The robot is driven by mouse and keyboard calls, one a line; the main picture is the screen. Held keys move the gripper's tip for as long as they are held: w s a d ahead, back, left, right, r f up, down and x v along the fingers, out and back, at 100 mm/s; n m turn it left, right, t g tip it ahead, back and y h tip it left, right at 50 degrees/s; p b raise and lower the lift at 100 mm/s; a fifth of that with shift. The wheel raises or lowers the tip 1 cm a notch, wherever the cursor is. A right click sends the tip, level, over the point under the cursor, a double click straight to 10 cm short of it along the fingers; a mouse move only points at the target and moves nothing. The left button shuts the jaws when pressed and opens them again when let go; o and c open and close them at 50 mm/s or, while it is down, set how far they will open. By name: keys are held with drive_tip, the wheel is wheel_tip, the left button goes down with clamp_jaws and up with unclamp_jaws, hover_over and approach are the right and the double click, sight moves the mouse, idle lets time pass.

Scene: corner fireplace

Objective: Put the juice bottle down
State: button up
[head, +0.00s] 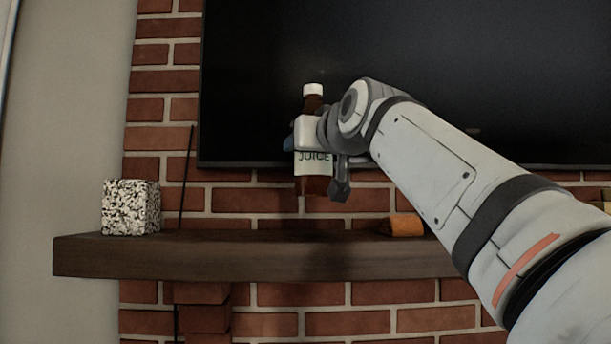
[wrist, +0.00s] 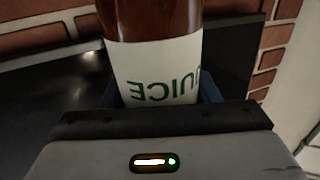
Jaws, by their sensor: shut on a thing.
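The juice bottle (head: 313,165) has a white cap, a dark red-brown body and a white label reading JUICE. My gripper (head: 305,140) is shut on it and holds it upright in the head view, with its base above the wooden mantel shelf (head: 250,262). In the wrist view the bottle (wrist: 155,65) fills the upper middle between the fingers (wrist: 155,95), and its label looks upside down. My gripper hides part of the bottle's upper body in the head view.
A speckled black-and-white cube (head: 130,208) stands at the shelf's left end. An orange-brown block (head: 406,225) lies on the shelf right of the bottle, beside my arm. The shelf between them looks clear. A large black screen (head: 270,90) hangs on the brick wall behind.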

drive_tip(key=w+f, duration=0.1)
drive_tip(key=f, duration=0.1)
drive_tip(key=w+f, duration=0.1)
drive_tip(key=f, duration=0.1)
drive_tip(key=w+f, duration=0.1)
drive_tip(key=f, duration=0.1)
drive_tip(key=shift+w, duration=0.1)
drive_tip(key=shift+w+f, duration=0.2)
drive_tip(key=shift+s, duration=0.1)
drive_tip(key=shift+f, duration=0.2)
drive_tip(key=o, duration=1)
drive_tip(key=shift+f+b, duration=0.1)
drive_tip(key=shift+b, duration=0.2)
drive_tip(key=shift+c, duration=0.2)
drive_tip(key=o, duration=0.4)
